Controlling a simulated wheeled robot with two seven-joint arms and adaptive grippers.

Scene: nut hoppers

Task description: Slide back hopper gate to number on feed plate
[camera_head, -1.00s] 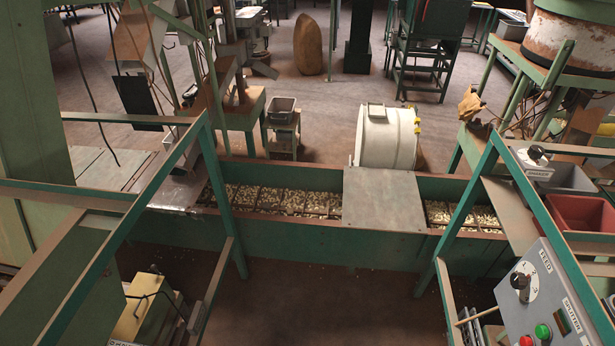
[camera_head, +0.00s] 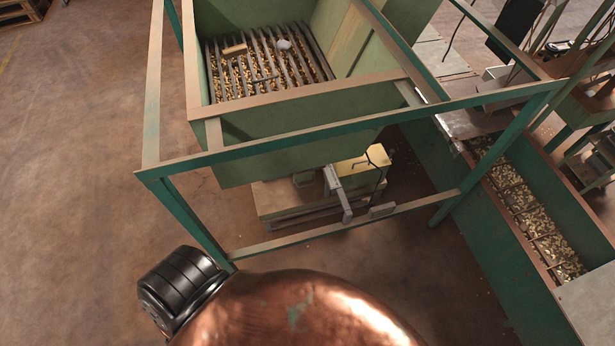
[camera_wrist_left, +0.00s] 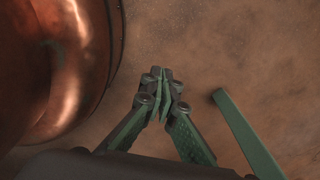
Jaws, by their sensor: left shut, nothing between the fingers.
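In the head view a green hopper (camera_head: 250,165) stands at the upper middle, with parallel bars over nuts inside. Under its lower edge are a grey metal lever-like piece (camera_head: 336,190) and a yellow block (camera_head: 364,172) with a thin black rod. I cannot tell which part is the gate, and I see no numbered plate now. My left gripper (camera_wrist_left: 163,75) shows in the left wrist view, shut and empty above brown floor. It touches no hopper part there. My right gripper is not in view.
A green frame (camera_head: 330,132) surrounds the hopper, with a low rail (camera_head: 300,238) in front. A green trough (camera_head: 555,195) of nuts runs at the right. A rounded copper surface (camera_head: 290,305) fills the bottom middle. Open floor (camera_head: 75,200) lies at the left.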

